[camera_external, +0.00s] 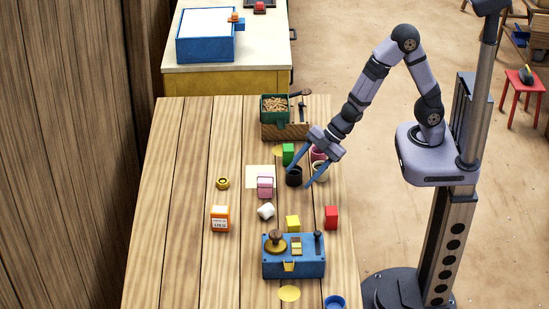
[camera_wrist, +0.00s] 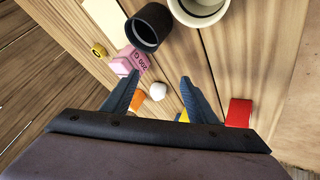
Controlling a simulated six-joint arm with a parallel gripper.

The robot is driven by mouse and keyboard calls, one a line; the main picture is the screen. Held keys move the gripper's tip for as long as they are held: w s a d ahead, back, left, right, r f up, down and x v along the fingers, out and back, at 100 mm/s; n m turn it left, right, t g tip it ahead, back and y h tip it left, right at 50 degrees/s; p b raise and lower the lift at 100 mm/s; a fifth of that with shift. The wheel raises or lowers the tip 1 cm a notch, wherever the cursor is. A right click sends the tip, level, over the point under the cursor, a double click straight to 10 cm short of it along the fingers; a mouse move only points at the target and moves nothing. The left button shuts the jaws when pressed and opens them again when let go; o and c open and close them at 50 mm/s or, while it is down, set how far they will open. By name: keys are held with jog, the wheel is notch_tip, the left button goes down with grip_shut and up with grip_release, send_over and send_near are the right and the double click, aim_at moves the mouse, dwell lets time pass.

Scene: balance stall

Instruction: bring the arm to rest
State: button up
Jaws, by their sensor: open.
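My gripper (camera_external: 306,177) is open, its two blue-grey fingers spread apart above the right part of the wooden table (camera_external: 185,260). In the external view a black cup (camera_external: 293,177) is close to one fingertip and a cream cup (camera_external: 320,171) is close to the other; I cannot tell if they touch. In the wrist view my gripper (camera_wrist: 155,90) has nothing between its fingers. The black cup (camera_wrist: 153,27) and the cream cup (camera_wrist: 197,8) show beyond the fingertips there. My arm reaches down bent from its column at the right.
Near the gripper are a green block (camera_external: 288,154), a pink block (camera_external: 265,187), a white piece (camera_external: 266,211), a red block (camera_external: 331,217) and a yellow block (camera_external: 293,223).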

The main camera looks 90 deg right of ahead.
jog(key=s+d+r+m+g+h+p, duration=0.1)
jog(key=s+d+g+h, duration=0.15)
jog(key=d, duration=0.35)
jog(key=s+d+r+m+g+h+p, duration=0.1)
jog(key=s+d+r+h+p, duration=0.1)
jog(key=s+d, duration=0.25)
jog(key=s+a+r+m+g+y, duration=0.1)
jog(key=s+m+g, duration=0.3)
jog(key=s+m, duration=0.5)
jog(key=s+b, duration=0.1)
jog(key=s, duration=0.3)
jog(key=shift+r+m, duration=0.3)
